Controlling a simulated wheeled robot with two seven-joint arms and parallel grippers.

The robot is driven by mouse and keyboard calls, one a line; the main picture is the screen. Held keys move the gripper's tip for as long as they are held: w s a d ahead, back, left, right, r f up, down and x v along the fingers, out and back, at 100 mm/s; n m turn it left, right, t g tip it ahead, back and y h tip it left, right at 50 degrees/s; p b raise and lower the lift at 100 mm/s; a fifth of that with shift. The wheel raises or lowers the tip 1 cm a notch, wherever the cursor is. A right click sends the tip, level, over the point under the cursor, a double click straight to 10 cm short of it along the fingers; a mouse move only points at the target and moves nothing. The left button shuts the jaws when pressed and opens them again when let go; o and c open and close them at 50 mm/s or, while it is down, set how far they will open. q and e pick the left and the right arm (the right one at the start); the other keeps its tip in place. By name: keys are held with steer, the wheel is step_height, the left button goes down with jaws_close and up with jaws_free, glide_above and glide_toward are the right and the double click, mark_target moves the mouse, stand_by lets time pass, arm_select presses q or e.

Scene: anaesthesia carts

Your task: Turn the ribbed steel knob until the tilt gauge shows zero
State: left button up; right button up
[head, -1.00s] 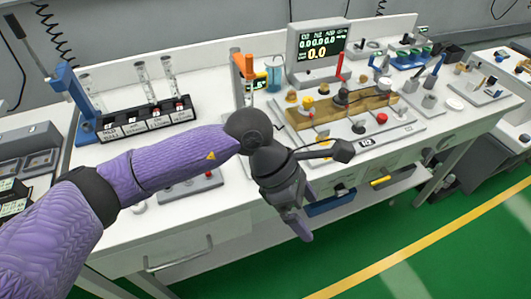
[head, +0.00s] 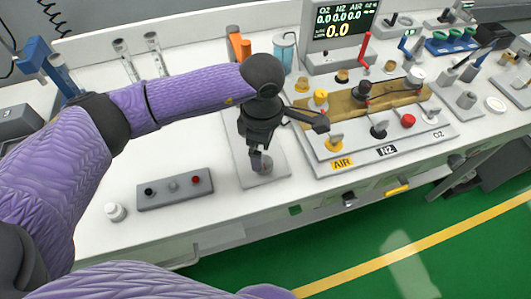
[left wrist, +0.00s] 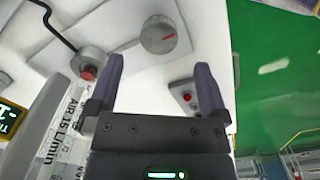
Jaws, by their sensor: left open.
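A round grey knob with a red pointer line (left wrist: 158,35) stands on a light plate in the left wrist view, ahead of the fingertips. Its ribbing is too small to make out. In the head view my left gripper (head: 258,158) points down over a small light plate (head: 273,177) near the table's front; a grey round part shows low beside the fingers, partly covered. In the left wrist view the left gripper (left wrist: 159,68) is open, with its two purple fingers apart and nothing between them. I cannot make out a tilt gauge. My right gripper is not in view.
A grey box with buttons (head: 175,188) and a white cap (head: 115,211) lie left of the gripper. A valve panel with AIR and N2 labels (head: 440,127) stands close on the right. A display (head: 340,24) and blue cylinder (head: 285,50) stand behind.

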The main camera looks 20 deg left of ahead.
mark_target(263, 162)
arm_select(q)
step_height(263, 162, down, 5)
steer(key=shift+f+b, duration=0.15)
steer(key=shift+b, duration=0.3)
steer(key=c, duration=1.3)
